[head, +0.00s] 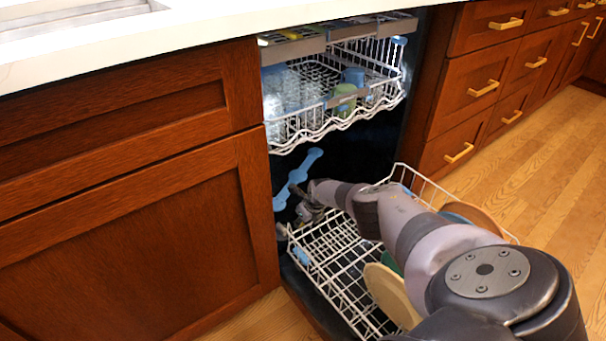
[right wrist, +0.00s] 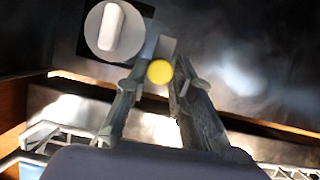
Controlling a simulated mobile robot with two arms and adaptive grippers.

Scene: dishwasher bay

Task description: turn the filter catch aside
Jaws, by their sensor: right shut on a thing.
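The filter catch (right wrist: 160,72) shows in the right wrist view as a small grey bar with a round yellow knob. The fingers of my right gripper (right wrist: 159,78) stand on both sides of the yellow knob and are shut on it. Just left of it is a round grey cap (right wrist: 113,30) with a raised white grip, set on a dark square. In the head view my right gripper (head: 303,205) reaches into the dishwasher above the lower rack; the catch cannot be made out there. My left gripper is not in view.
The lower rack (head: 340,262) is pulled out below my right arm and holds plates (head: 388,293). The upper rack (head: 335,122) above holds glasses and cups. A blue spray arm (head: 300,178) is near the gripper. Wooden cabinets (head: 130,215) flank the bay.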

